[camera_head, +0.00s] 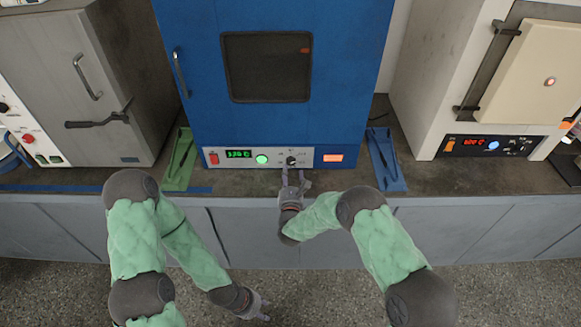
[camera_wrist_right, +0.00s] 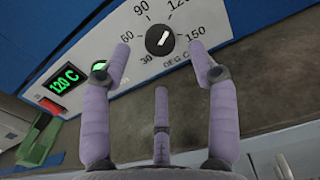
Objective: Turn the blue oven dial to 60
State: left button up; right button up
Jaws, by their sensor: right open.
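The blue oven (camera_head: 207,90) stands at the back middle of the bench. Its black dial (camera_head: 291,160) is on the pale front panel (camera_head: 221,158). In the right wrist view the dial (camera_wrist_right: 159,40) has a white pointer slanting up to the right, on the 120 to 150 side of the scale. The green display (camera_wrist_right: 65,80) there reads 120 C. My right gripper (camera_head: 295,174) is open and empty just in front of the panel; its fingertips (camera_wrist_right: 160,54) appear either side of the dial, not visibly touching it. My left gripper (camera_head: 263,307) looks open and empty, low in front of the bench.
A grey oven (camera_head: 60,80) stands left and a cream oven (camera_head: 440,90) stands right. The blue oven's panel also carries a red switch (camera_head: 213,158) and a lit green button (camera_head: 262,159).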

aim_at(291, 163)
jog(key=shift+w+b, duration=0.35)
jog(key=shift+w, duration=2.15)
jog(key=c, duration=1.1)
